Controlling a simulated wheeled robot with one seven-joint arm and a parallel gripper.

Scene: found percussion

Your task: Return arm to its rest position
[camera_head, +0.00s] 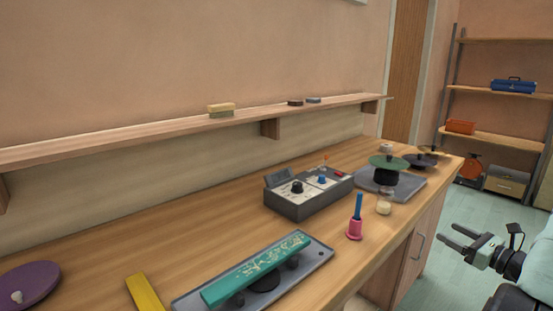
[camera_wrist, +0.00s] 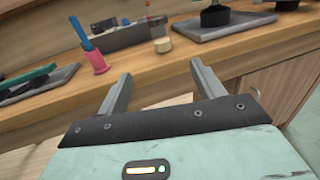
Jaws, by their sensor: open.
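My gripper (camera_head: 459,241) is at the right of the head view, out over the floor beyond the counter's front edge. Its two fingers are spread apart with nothing between them. In the wrist view my gripper (camera_wrist: 160,88) also shows open and empty, facing the counter front. The wooden counter (camera_head: 205,250) runs along the wall. A pink bell with a blue handle (camera_head: 355,226) stands upright near the counter's front edge, apart from my gripper.
On the counter are a grey control box (camera_head: 310,196), a teal bar on a grey tray (camera_head: 255,270), a yellow bar (camera_head: 145,293), a purple disc (camera_head: 28,284) and a green disc on a stand (camera_head: 389,162). A wall shelf (camera_head: 160,131) runs above. Floor (camera_head: 430,270) is clear near my gripper.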

